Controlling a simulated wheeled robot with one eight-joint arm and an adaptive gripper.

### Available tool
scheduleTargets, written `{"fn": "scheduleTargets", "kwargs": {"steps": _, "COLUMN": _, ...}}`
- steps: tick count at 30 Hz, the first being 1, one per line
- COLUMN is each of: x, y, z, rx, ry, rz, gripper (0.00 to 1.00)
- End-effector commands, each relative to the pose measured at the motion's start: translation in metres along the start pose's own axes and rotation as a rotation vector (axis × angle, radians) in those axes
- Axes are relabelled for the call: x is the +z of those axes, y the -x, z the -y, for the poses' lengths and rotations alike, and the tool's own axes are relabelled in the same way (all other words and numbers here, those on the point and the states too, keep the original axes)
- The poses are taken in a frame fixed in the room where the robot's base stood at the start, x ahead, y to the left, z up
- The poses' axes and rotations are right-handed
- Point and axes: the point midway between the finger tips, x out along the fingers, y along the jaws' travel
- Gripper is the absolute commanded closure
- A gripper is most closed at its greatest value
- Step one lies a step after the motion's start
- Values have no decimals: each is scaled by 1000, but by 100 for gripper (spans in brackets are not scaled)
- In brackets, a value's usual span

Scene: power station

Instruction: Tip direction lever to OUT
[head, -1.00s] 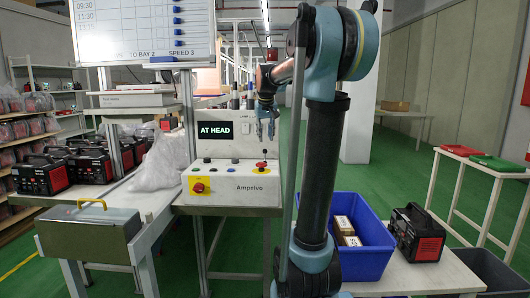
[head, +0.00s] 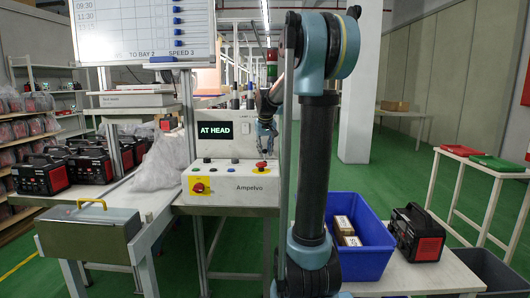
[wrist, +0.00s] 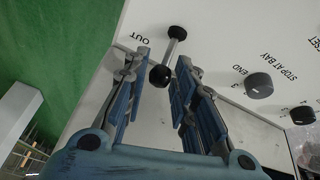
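The direction lever (wrist: 168,54) is a short metal rod with a black ball at its near end and a dark round piece at its other end. It rises from a pale panel beside the printed word OUT (wrist: 141,37) in the wrist view. My gripper (wrist: 163,62) is open, its blue fingers on either side of the near ball, with gaps showing. In the head view my gripper (head: 267,132) is low over the right side of the control console (head: 236,186); the lever cannot be made out there. The console screen (head: 216,131) reads AT HEAD.
Beside the lever are a black STOP AT BAY knob (wrist: 258,85) and another black knob (wrist: 303,115). A red button (head: 261,165) and a red knob on a yellow plate (head: 198,187) are on the console. A blue bin (head: 362,240) stands at the right.

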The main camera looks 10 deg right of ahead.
Motion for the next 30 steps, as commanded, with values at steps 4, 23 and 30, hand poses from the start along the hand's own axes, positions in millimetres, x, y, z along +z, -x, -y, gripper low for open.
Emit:
{"fn": "scheduleTargets", "kwargs": {"steps": 4, "x": 0, "y": 0, "z": 0, "rx": 0, "ry": 0, "rz": 0, "gripper": 100}}
{"fn": "scheduleTargets", "kwargs": {"steps": 23, "x": 14, "y": 9, "z": 4, "rx": 57, "ry": 8, "rz": -210, "gripper": 100}}
{"fn": "scheduleTargets", "kwargs": {"steps": 30, "x": 27, "y": 14, "z": 9, "rx": 117, "ry": 16, "rz": -425, "gripper": 100}}
